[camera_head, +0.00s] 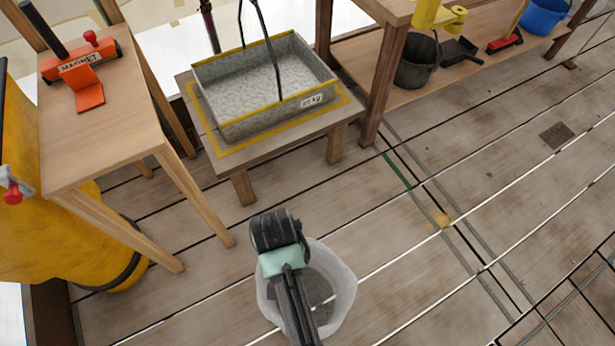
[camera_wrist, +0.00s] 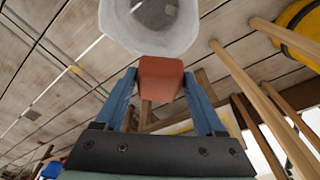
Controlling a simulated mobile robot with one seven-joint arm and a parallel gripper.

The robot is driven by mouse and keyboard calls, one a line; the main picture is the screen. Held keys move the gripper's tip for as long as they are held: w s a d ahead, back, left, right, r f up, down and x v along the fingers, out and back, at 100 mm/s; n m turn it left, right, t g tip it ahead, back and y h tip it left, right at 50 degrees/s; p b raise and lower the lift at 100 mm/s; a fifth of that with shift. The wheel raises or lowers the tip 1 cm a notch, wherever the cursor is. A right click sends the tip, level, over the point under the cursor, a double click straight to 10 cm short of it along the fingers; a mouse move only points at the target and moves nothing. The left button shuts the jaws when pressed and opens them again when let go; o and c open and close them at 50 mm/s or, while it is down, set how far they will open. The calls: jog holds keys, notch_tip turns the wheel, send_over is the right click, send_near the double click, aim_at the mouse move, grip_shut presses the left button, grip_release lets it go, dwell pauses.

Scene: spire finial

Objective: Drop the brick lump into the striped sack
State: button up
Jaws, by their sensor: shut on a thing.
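My gripper (camera_wrist: 159,78) is shut on a reddish-brown brick lump (camera_wrist: 160,72), held between its two blue fingers in the wrist view. A whitish, open-topped sack (camera_head: 343,290) stands on the plank floor at the lower middle of the head view; I see no clear stripes on it. In the wrist view the sack (camera_wrist: 185,35) is at the top, and the lump appears just by its rim. In the head view my arm crosses over the left part of the sack's mouth and hides the fingers and the lump. The sack's inside looks grey.
A grey tub (camera_head: 235,130) with a yellow rim stands on a low wooden table (camera_head: 215,150). A wooden stand (camera_head: 120,130) with an orange tool (camera_head: 85,85) is at left, beside a yellow barrel (camera_head: 40,230). A dark bucket (camera_head: 415,65) is at upper right. Floor to the right is mostly clear.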

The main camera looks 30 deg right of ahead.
jog(key=s+d+f+m+b, duration=0.1)
jog(key=d+f+m+b, duration=0.1)
jog(key=f+b, duration=0.6)
jog(key=s+d+f+m+b, duration=0.1)
jog(key=d+f+m+b, duration=0.1)
jog(key=f+b, duration=0.7)
notch_tip(320, 180, down, 6)
jog(key=shift+f+h, duration=0.1)
jog(key=shift+h, duration=0.2)
jog(key=shift+s, duration=0.1)
jog(key=o, duration=1.6)
jog(key=shift+a, duration=0.1)
jog(key=r+p, duration=0.2)
jog(key=r, duration=0.2)
jog(key=a+r+p, duration=0.1)
jog(key=r+p, duration=0.1)
jog(key=r, duration=0.2)
jog(key=s+r+p, duration=0.1)
jog(key=r, duration=0.4)
jog(key=shift+a+p, duration=0.3)
jog(key=shift+p, duration=0.1)
